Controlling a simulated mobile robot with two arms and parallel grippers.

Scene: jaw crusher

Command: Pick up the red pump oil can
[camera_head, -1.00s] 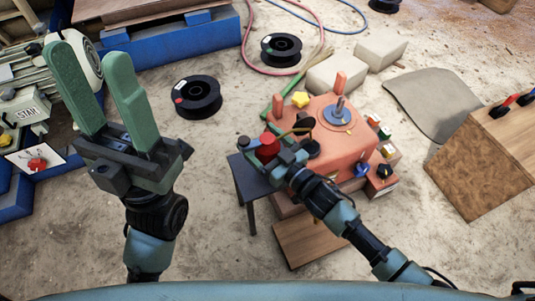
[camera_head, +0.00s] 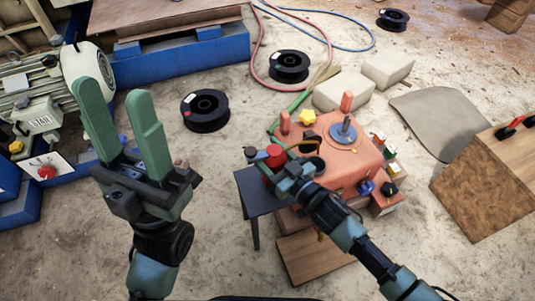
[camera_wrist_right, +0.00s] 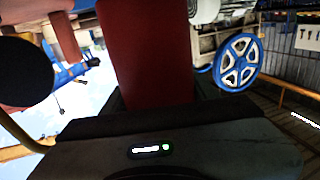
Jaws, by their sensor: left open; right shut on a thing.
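The red pump oil can (camera_head: 274,155) is at the far edge of the small dark table (camera_head: 262,198), beside the orange machine. My right gripper (camera_head: 284,171) is shut on it. I cannot tell whether the can still touches the table. In the right wrist view the can's red body (camera_wrist_right: 146,50) fills the upper middle, upright in the picture, and the fingertips are not clear. My left gripper (camera_head: 112,92) is open and empty, with its green fingers raised at the left of the head view.
The orange machine (camera_head: 350,160) with knobs and a round hub stands right of the can. Black spools (camera_head: 205,111), pale blocks (camera_head: 387,68) and hoses lie on the floor behind. A wooden box (camera_head: 480,185) is at the right. Floor between the left gripper and table is clear.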

